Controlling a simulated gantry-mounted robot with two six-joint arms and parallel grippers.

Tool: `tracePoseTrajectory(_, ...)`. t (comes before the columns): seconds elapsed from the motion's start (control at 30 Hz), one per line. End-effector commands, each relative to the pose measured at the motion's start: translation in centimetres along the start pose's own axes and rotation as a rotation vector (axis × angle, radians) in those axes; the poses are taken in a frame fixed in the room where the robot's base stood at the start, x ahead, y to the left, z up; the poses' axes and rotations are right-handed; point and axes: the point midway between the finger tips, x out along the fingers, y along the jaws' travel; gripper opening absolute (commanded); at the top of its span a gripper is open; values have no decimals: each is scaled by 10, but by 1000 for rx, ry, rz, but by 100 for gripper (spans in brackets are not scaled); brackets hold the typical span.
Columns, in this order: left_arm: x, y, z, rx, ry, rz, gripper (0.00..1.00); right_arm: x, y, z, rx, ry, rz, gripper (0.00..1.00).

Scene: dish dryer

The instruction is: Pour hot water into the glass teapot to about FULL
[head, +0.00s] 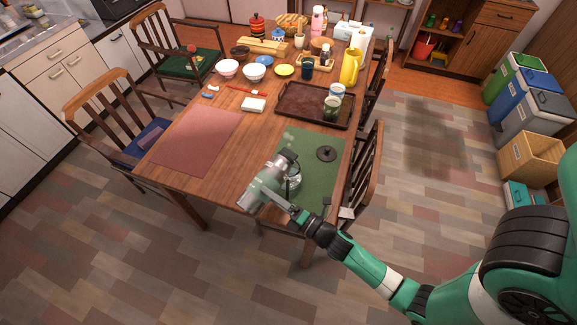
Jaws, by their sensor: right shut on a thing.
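My right gripper (292,208) reaches in from the lower right to the near end of the table and is shut on a silver, kettle-like vessel (262,190). The vessel is tilted, with its dark end (287,156) up and to the right, over the left edge of the green mat (300,141). A clear glass shape, seemingly the glass teapot (294,181), shows just right of the vessel and is partly hidden by it. I cannot tell the water level or whether water is flowing. A black round disc (326,153) lies on the mat. My left gripper is not in view.
A dark tray (292,104) with cups (332,105) lies beyond the mat. A yellow jug (350,67) stands behind it. Bowls (254,72) and other tableware fill the far end. The red mat (198,140) at left is bare. Chairs (366,180) flank the table.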

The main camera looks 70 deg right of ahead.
Motion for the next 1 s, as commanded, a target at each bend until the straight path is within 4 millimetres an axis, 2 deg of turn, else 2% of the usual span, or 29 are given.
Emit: tracePoseTrajectory(1.0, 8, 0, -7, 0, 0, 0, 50, 1, 7, 5, 40, -1, 6, 0)
